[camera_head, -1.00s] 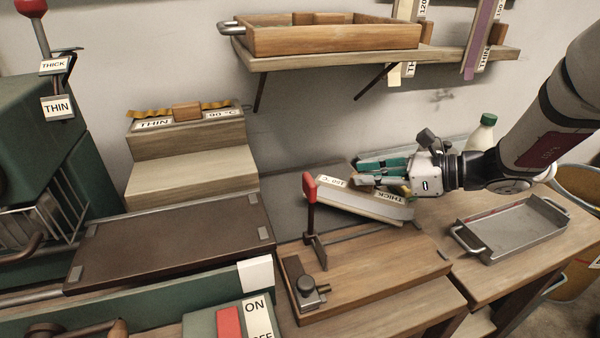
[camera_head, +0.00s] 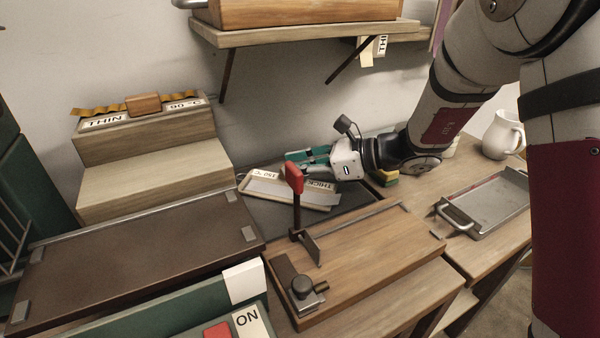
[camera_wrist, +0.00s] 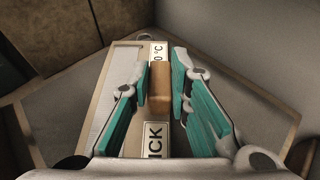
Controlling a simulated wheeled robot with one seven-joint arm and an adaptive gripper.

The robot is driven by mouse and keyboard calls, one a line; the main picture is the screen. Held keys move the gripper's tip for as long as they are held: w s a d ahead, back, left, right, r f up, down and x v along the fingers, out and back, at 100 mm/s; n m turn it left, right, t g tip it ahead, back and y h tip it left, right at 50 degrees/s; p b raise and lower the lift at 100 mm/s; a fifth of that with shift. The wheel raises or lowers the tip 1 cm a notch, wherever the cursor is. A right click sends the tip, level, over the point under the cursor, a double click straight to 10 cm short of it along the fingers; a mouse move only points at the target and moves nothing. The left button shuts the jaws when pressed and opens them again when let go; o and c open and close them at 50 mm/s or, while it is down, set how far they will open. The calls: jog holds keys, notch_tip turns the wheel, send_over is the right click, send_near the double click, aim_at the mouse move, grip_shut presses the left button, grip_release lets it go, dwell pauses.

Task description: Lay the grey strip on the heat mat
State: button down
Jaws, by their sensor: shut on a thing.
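My gripper (camera_head: 318,165) is shut on a small wooden block (camera_wrist: 160,90) on a pale board (camera_head: 325,206) labelled THICK and 150 °C. A light grey strip (camera_head: 285,192) runs along the board's front side; the wrist view shows it to the left of my fingers (camera_wrist: 112,95). Whether the block is fixed to the strip, I cannot tell. The board is at or just above a dark grey sheet (camera_head: 262,212). A dark brown slab (camera_head: 150,240) with metal corner pieces lies front left. Which of these two is the heat mat is unclear.
A red-handled lever (camera_head: 294,178) stands in front of the board, on a wooden base (camera_head: 370,262). A stepped wooden stand (camera_head: 155,165) labelled THIN is behind left. A metal tray (camera_head: 490,205) and white jug (camera_head: 503,135) are at right. A shelf (camera_head: 290,38) hangs above.

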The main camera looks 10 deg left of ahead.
jog(key=shift+f, duration=0.15)
jog(key=c, duration=1.5)
grip_release()
jog(key=shift+f, duration=0.1)
jog(key=shift+d, duration=0.1)
jog(key=shift+d+r, duration=0.2)
jog(key=shift+r, duration=0.05)
jog(key=p+v, duration=0.2)
jog(key=v, duration=0.9)
jog(key=shift+s+d, duration=0.1)
jog(key=shift+d, duration=0.15)
